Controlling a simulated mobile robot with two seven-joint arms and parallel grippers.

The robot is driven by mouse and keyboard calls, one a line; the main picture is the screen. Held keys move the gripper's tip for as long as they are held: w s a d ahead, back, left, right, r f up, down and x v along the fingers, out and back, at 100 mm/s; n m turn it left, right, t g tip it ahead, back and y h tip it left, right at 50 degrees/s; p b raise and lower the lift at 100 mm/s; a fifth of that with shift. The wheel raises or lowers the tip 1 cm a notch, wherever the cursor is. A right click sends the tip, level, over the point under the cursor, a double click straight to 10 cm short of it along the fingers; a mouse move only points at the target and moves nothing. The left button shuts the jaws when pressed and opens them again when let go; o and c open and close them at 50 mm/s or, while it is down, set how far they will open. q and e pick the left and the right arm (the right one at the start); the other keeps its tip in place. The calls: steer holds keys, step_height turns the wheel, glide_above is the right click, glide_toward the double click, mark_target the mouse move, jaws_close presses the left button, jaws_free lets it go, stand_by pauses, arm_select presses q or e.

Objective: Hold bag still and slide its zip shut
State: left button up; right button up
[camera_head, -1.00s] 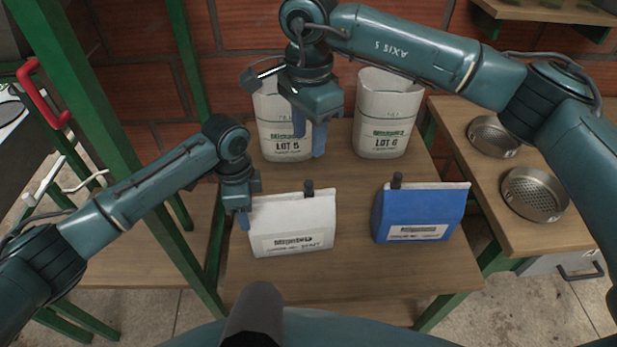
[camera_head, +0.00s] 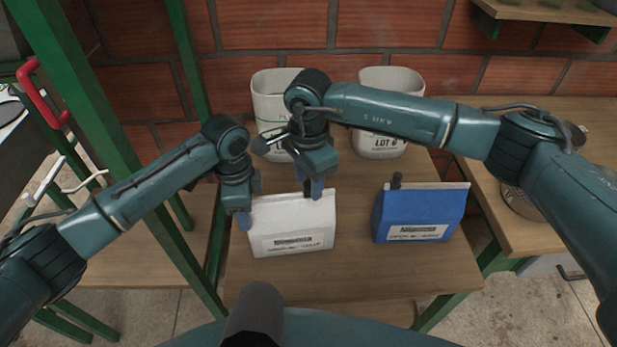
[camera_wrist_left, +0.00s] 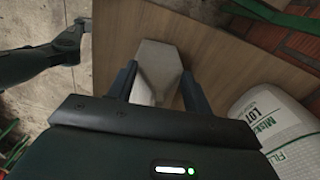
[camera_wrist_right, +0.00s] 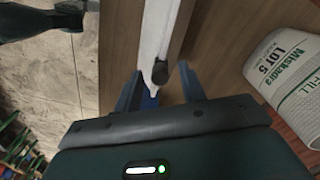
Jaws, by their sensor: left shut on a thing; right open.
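The white bag (camera_head: 290,226) stands upright on the wooden table, with a pale zip strip along its top edge. My left gripper (camera_head: 243,214) is shut on the bag's left end; in the left wrist view the bag (camera_wrist_left: 157,68) sits between its fingers. The dark zip slider (camera_wrist_right: 160,72) shows near the bag's top in the right wrist view; in the head view my right gripper mostly hides it. My right gripper (camera_head: 313,188) is open at the bag's top right, its fingers (camera_wrist_right: 158,92) on either side of the strip near the slider.
A blue bag (camera_head: 420,214) with a dark slider stands to the right. Two open white sacks, LOT 5 (camera_wrist_right: 295,75) and LOT 6 (camera_head: 385,142), stand behind. The table (camera_head: 350,280) is clear in front. A green post (camera_head: 110,130) rises at left.

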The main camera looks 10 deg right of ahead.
mark_target(327, 190)
jaws_close()
stand_by(0.3)
steer(key=shift+d, duration=0.1)
steer(key=d, duration=0.3)
steer(key=shift+d, duration=0.35)
jaws_free()
steer(key=shift+r, duration=0.1)
arm_select(q)
steer(key=shift+f, duration=0.1)
arm_select(e)
step_height(327, 190, up, 12)
stand_by(0.4)
